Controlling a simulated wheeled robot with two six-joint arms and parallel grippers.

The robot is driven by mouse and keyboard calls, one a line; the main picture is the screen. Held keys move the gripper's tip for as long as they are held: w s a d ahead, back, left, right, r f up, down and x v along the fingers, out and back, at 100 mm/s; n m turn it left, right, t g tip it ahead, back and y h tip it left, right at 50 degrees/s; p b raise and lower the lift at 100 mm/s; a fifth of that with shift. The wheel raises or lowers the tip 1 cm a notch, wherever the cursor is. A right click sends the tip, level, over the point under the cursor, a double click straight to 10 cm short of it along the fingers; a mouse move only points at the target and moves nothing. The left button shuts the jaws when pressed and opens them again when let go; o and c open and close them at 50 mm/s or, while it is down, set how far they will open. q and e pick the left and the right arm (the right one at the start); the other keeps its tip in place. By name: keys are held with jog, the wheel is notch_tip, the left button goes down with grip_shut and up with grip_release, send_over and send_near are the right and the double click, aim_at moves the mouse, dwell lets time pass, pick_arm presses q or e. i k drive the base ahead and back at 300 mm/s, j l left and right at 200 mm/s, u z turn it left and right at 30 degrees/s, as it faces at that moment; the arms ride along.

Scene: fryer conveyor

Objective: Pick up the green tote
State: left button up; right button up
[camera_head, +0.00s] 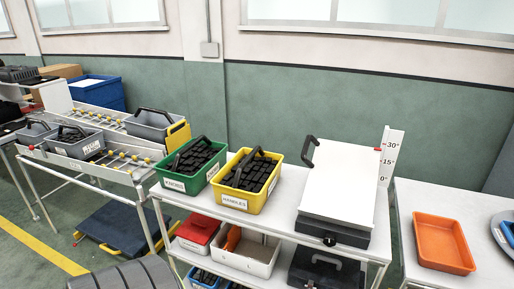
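The green tote (174,184) stands upright on the white table near the middle of the view, at the table's left end. It is filled with black parts, has a dark handle bar across its top and carries a white label that seems to read KNOBS. Its right side is close beside a yellow tote (239,202) labelled HANDLES, also full of black parts. I cannot tell whether the two touch. Neither of my grippers is in view.
A roller conveyor (122,176) with grey totes (75,147) stands left of the table. Right of the totes is a white tilted board (338,185) with an angle scale. An orange tray (442,268) sits on the right table. Bins fill the lower shelf.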

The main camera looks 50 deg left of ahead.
aim_at(188, 169)
jog(key=u, duration=2)
